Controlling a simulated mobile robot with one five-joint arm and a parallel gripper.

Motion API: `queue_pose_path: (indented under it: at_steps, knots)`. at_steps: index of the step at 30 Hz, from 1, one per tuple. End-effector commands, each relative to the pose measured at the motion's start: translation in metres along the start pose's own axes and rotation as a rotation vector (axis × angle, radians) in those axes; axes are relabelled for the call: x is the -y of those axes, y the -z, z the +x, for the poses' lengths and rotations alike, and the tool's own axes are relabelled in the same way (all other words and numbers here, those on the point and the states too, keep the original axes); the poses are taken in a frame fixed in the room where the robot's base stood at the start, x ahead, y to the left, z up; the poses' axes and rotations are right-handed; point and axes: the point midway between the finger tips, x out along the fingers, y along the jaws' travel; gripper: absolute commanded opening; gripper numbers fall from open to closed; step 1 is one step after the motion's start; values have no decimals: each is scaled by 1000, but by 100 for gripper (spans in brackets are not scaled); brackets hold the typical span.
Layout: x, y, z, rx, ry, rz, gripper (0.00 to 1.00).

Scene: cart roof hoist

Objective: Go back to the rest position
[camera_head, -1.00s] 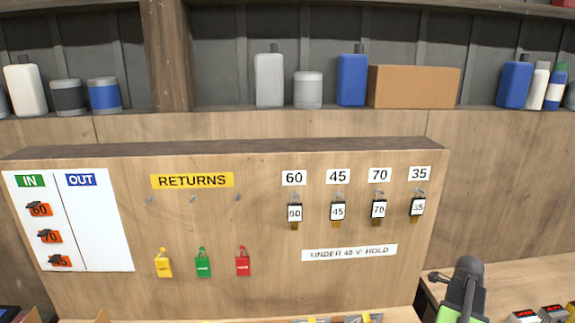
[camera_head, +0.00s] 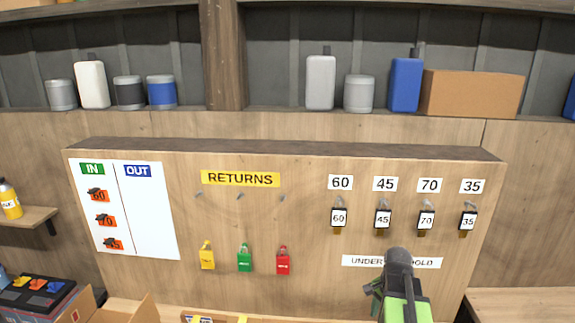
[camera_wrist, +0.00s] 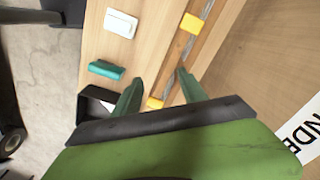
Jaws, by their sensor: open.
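My gripper (camera_wrist: 159,88) is open in the wrist view, with its two green fingers apart and nothing seen held between them. In the head view the green end of my arm (camera_head: 404,295) is at the lower right, in front of the board (camera_head: 310,230). Its dark top covers the middle of the white "UNDER ... HOLD" sign (camera_head: 362,261). The fingertips cannot be made out in the head view. In the wrist view the fingers point toward a wooden surface (camera_wrist: 150,50) beside the board.
Tags hang under 60, 45, 70 and 35 (camera_head: 339,217). Yellow (camera_head: 207,258), green (camera_head: 244,261) and red (camera_head: 283,263) tags hang under RETURNS. The wrist view shows a teal block (camera_wrist: 106,69), a white piece (camera_wrist: 121,23) and a dark open box (camera_wrist: 97,103) near grey floor.

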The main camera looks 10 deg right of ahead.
Motion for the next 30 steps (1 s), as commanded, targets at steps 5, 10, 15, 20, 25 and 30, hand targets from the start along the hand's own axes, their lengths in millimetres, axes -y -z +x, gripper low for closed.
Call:
queue_pose_path:
  at_steps: [5, 10, 15, 20, 25, 30]
  knots:
    - [71, -108, 2, -8, 6, -564, 50]
    - [105, -190, 2, -17, 12, -973, 50]
    - [122, -256, 16, -24, 15, -1298, 50]
    - [111, -254, 68, -3, 0, -1280, 50]
    - [101, -256, 114, 20, -16, -1278, 50]
    - [94, -258, 138, 34, -27, -1277, 50]
